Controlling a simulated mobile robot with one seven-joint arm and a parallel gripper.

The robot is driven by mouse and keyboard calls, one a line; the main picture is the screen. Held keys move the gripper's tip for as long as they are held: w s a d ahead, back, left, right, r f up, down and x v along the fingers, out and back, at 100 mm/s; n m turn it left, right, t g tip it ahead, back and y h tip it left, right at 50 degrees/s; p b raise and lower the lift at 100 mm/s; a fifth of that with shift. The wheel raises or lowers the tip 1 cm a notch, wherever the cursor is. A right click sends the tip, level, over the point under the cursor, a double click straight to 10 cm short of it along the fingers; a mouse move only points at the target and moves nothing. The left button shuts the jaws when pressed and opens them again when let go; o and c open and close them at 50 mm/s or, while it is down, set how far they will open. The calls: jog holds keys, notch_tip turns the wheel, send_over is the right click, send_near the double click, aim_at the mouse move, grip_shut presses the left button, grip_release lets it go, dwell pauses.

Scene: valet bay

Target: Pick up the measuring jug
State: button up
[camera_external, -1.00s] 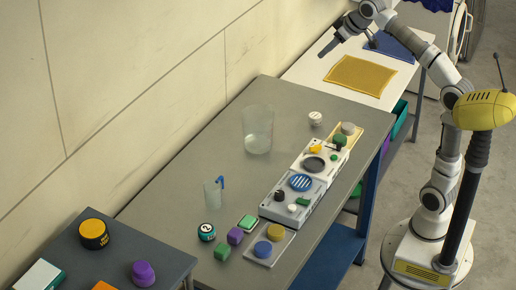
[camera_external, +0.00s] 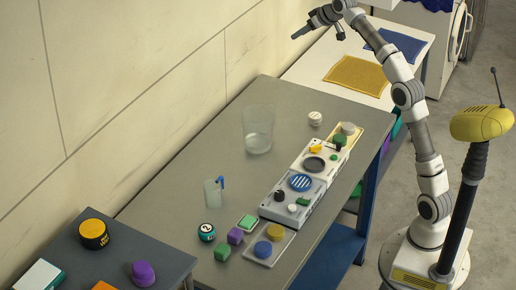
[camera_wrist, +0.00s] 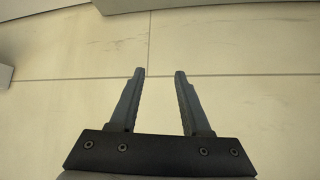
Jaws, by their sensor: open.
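The measuring jug (camera_external: 213,192) is a small clear vessel with a blue handle. It stands upright toward the near end of the grey table in the external view. My gripper (camera_external: 318,33) is high up near the top of the external view, far above and beyond the jug. In the wrist view my gripper (camera_wrist: 160,72) is open, with nothing between its two fingers. The jug does not show in the wrist view, where a pale panelled wall fills the background.
A larger clear container (camera_external: 257,130) stands farther back on the grey table (camera_external: 185,160). A numbered teal ball (camera_external: 206,232), a green block (camera_external: 222,252) and a purple block (camera_external: 235,236) lie close to the jug. The wall borders the left.

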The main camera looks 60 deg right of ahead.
notch_tip(320, 180, down, 28)
jog(key=shift+a+f+x, duration=0.1)
jog(key=shift+x, duration=4.15)
jog(key=shift+a+f+x, duration=0.1)
jog(key=shift+x, duration=4.15)
jog(key=shift+s, duration=0.25)
grip_shut()
jog(key=shift+r, duration=0.1)
